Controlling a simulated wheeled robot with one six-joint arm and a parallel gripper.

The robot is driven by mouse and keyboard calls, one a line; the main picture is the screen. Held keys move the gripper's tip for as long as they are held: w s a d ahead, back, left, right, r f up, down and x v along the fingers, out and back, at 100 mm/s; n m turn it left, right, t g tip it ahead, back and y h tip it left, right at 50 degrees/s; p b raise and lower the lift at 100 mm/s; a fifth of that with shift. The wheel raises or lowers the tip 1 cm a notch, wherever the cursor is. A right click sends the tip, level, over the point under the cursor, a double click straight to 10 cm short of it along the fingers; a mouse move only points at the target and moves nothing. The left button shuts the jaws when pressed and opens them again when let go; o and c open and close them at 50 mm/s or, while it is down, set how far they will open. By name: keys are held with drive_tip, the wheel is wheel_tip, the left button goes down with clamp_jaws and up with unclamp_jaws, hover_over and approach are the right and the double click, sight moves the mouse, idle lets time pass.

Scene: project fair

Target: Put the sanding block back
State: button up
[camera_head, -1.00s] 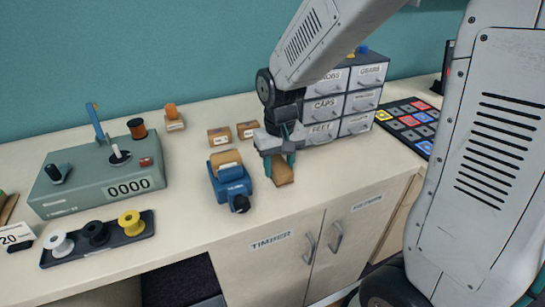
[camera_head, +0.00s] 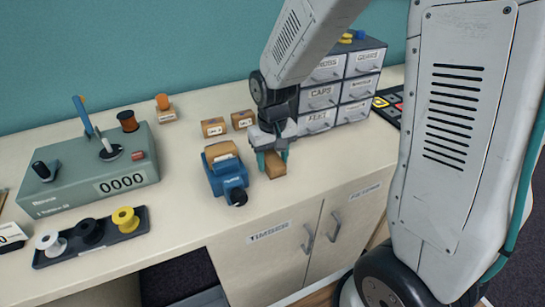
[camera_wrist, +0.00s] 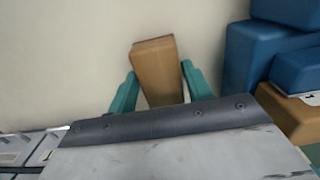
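A tan-brown block (camera_head: 275,168), which I take to be the sanding block, is at the front part of the counter, right of a blue tool. My gripper (camera_head: 271,162) is over it with its teal fingers on either side.
The blue tool (camera_head: 229,178) stands just left of the gripper. Behind are two small cartons (camera_head: 214,127) and a grey drawer cabinet (camera_head: 322,97). A grey-green counter box (camera_head: 90,178) and a spool tray (camera_head: 98,242) stand left. Bare counter lies in front of the cabinet.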

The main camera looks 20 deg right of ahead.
sight(273, 159)
drive_tip(key=shift+o, duration=0.9)
drive_tip(key=shift+r, duration=0.1)
wheel_tip(273, 159, up, 12)
drive_tip(key=s+d+r, duration=0.1)
drive_tip(key=s+r, duration=0.2)
drive_tip(key=s, duration=0.8)
drive_tip(key=s+d+r+t, duration=0.1)
drive_tip(key=s+d+r, duration=0.1)
drive_tip(key=s, duration=0.9)
drive_tip(key=shift+r, duration=0.6)
